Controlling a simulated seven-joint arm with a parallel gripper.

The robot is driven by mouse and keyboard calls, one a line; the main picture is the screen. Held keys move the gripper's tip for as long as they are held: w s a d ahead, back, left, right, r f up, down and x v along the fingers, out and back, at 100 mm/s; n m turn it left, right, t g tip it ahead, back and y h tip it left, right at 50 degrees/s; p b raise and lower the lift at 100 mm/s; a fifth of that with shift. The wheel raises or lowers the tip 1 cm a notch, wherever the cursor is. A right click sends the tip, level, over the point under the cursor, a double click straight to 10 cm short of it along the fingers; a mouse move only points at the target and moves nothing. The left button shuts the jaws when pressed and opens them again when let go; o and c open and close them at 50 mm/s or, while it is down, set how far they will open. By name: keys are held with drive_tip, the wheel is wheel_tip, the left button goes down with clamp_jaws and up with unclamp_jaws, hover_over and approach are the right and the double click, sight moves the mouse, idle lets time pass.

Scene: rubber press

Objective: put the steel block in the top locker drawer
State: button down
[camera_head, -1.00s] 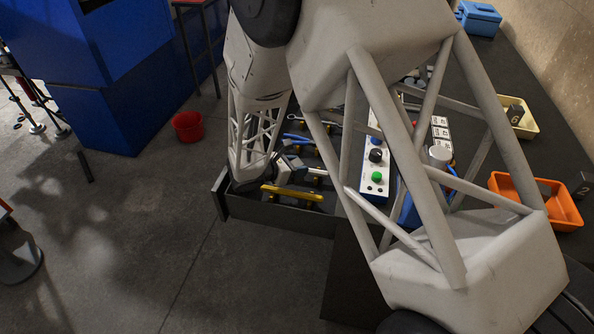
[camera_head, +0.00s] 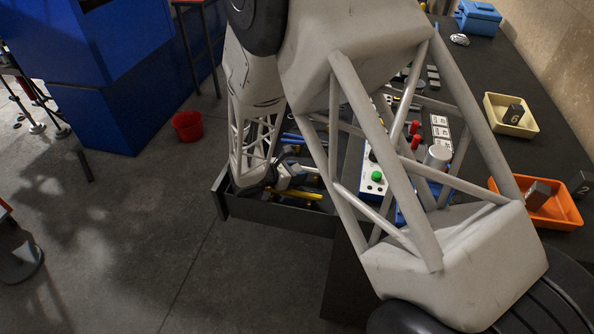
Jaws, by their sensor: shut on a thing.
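The locker drawer (camera_head: 257,212) is pulled out at the bench's front, with tools lying in it. My gripper (camera_head: 284,178) points down inside the drawer's outline, near its front left. It appears shut on a small grey block (camera_head: 294,169), which I take to be the steel block. The fingers and block are small and partly hidden by my wrist, so I cannot tell whether the block touches the drawer bottom. A yellow-handled tool (camera_head: 300,193) lies right by the gripper.
My arm covers much of the bench. A control box with a green button (camera_head: 377,176) stands right of the drawer. An orange tray (camera_head: 563,213) holds a dark brownish block (camera_head: 538,194). A cream tray (camera_head: 494,113) and blue case (camera_head: 478,17) stand farther back. A red bucket (camera_head: 187,126) is on the floor.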

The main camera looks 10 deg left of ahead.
drive_tip(key=shift+f, duration=0.2)
drive_tip(key=c, duration=0.6)
unclamp_jaws()
drive_tip(key=shift+f, duration=0.1)
drive_tip(key=shift+r, duration=0.55)
drive_tip(key=shift+s+a+r, duration=0.2)
drive_tip(key=shift+s, duration=0.05)
drive_tip(key=v, duration=1.1)
drive_tip(key=shift+r, duration=0.2)
drive_tip(key=shift+a, duration=0.1)
